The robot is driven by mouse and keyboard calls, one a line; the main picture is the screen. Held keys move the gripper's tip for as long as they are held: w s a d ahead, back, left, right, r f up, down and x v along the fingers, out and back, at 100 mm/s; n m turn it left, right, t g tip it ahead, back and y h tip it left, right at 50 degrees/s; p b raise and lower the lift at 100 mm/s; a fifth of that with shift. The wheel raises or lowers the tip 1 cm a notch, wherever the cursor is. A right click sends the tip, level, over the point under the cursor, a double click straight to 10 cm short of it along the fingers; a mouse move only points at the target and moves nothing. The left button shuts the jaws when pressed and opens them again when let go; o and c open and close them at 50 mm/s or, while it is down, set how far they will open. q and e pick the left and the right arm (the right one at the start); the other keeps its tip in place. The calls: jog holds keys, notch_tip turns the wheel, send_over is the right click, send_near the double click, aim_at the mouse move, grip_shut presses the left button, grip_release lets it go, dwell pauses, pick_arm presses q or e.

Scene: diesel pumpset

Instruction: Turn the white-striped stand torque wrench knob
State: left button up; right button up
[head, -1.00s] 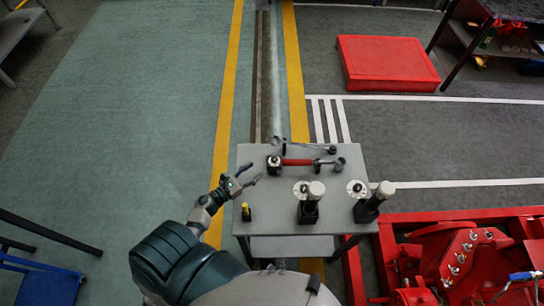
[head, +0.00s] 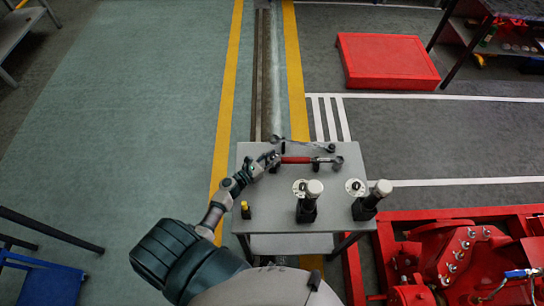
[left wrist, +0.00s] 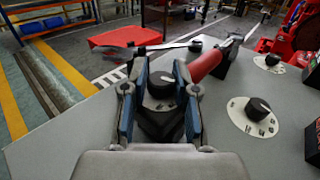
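My left gripper (head: 265,161) is at the left side of the grey table, beside the red-handled torque wrench (head: 300,160). In the left wrist view, the left gripper (left wrist: 160,70) is open, its blue-padded fingers on either side of a round black knob (left wrist: 162,84) with a white mark. The knob sits on a dark stand (left wrist: 160,120). A gap seems to show between each finger and the knob; contact is unclear. The wrench's red handle (left wrist: 208,62) lies just behind to the right. My right gripper is not in view.
A second, silver wrench (head: 308,146) lies at the table's back. A small yellow-topped item (head: 245,208) is at front left.

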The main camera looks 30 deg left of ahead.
pick_arm(q)
jog(key=shift+d, duration=0.2)
grip_shut()
jog(key=shift+d+r, duration=0.1)
jog(key=shift+d, duration=0.15)
jog(key=shift+m+h, duration=0.3)
jog(key=shift+a+m+g+h+b, duration=0.3)
jog(key=shift+m+g+h+b, duration=0.4)
jog(key=shift+h, duration=0.3)
jog(key=shift+f+m+g+h+b, duration=0.2)
jog(key=shift+m+g+h+b, duration=0.3)
jog(key=shift+m+h+b, duration=0.45)
jog(key=m+g+h+b, duration=0.2)
jog(key=g+h, duration=0.1)
jog(key=shift+d+m+h, duration=0.1)
jog(key=shift+m+h, duration=0.15)
jog(key=shift+r+m+g+h+b, duration=0.2)
jog(key=shift+m+g+h+b, duration=0.2)
jog(key=shift+g, duration=0.1)
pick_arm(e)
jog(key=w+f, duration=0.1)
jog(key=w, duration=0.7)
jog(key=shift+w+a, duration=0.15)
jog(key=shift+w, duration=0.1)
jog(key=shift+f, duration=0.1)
pick_arm(q)
jog(key=o, duration=0.7)
grip_release()
jog(key=shift+d, duration=0.1)
